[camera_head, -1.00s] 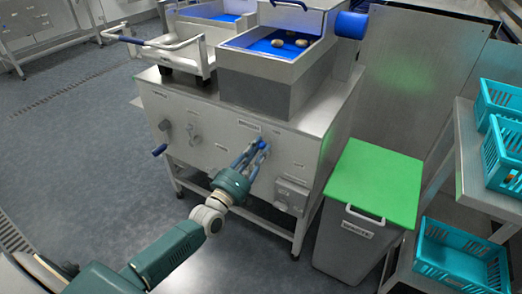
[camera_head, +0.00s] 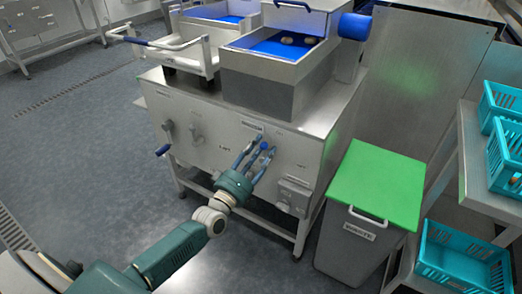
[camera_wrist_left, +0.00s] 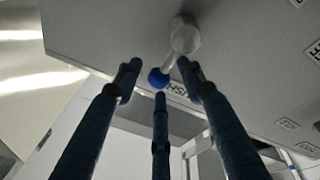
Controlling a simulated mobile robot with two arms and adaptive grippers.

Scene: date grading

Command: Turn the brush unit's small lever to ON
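The small lever's blue ball knob (camera_head: 264,146) shows on the front panel of the steel machine, just under a label plate. In the left wrist view the lever has a pale round hub (camera_wrist_left: 185,35) and a short light arm ending in the blue knob (camera_wrist_left: 158,78). My left gripper (camera_head: 257,148) is open, its three dark fingers spread at the panel. In the left wrist view the fingertips (camera_wrist_left: 160,70) stand around the knob, with the middle finger just below it. I cannot tell whether any finger touches it. My right gripper is not in view.
The machine's panel carries other handles (camera_head: 195,133) to the left, one with a blue grip (camera_head: 162,150), and a grey box (camera_head: 294,196) at lower right. A bin with a green lid (camera_head: 377,183) stands to the right, near teal crates (camera_head: 463,256). Open floor lies left.

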